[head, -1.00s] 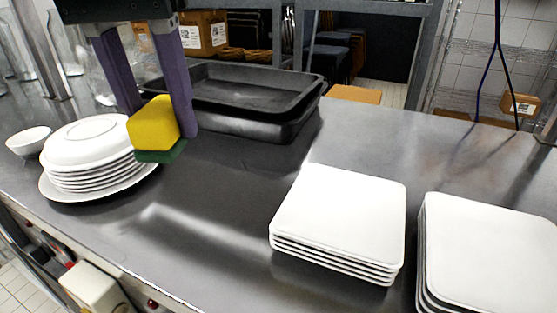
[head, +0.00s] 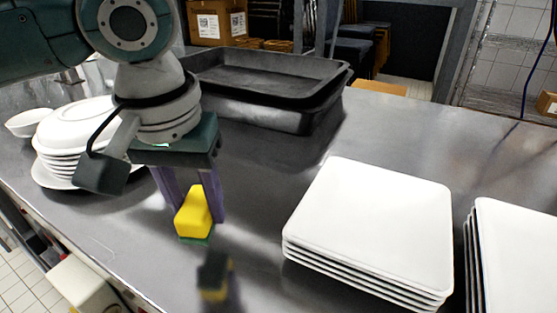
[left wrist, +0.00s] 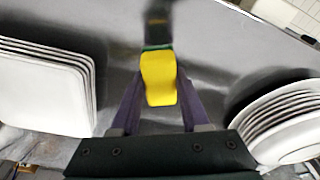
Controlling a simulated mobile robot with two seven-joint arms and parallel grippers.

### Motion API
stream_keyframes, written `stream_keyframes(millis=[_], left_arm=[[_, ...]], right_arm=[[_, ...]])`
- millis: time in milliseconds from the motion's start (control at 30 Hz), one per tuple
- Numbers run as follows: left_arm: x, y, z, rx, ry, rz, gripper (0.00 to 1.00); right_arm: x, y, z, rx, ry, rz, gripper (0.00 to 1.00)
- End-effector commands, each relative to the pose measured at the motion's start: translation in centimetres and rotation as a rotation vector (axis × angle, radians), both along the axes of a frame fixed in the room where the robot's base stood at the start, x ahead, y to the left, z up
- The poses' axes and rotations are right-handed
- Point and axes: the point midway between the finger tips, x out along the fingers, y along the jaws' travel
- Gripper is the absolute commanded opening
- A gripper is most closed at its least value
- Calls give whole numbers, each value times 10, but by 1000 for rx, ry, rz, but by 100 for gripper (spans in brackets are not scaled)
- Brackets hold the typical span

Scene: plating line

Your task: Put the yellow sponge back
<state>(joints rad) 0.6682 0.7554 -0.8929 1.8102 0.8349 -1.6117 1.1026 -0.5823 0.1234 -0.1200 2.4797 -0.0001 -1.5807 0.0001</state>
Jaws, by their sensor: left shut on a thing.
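The yellow sponge (head: 194,209) has a green layer on its underside. My left gripper (head: 197,216) points down with its purple fingers shut on the sponge. A separate reflection of the sponge shows below it on the steel counter (head: 262,190), so the sponge hangs a little above the surface. In the left wrist view the sponge (left wrist: 158,78) sits between the fingertips. My right gripper is in neither view.
Round white plates (head: 62,160) and a bowl (head: 25,122) stand at the left. Stacked black trays (head: 335,90) are behind. Two stacks of square white plates (head: 370,225) (head: 520,250) stand at the right. The front middle counter is clear.

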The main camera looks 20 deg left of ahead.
Motion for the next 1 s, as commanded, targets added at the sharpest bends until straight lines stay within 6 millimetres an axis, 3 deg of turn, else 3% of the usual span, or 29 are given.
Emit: stream_keyframes(millis=[300, 700, 733, 1000], left_arm=[[0, 0, -43, 2, 2, 0, 1], [0, 0, -48, 1, 1, 0, 1], [-1, 0, -48, 1, 1, 0, 46], [0, 0, -48, 1, 0, 0, 75]], right_arm=[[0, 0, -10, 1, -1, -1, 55], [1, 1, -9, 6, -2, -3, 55], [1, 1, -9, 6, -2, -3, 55], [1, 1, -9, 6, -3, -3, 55]])
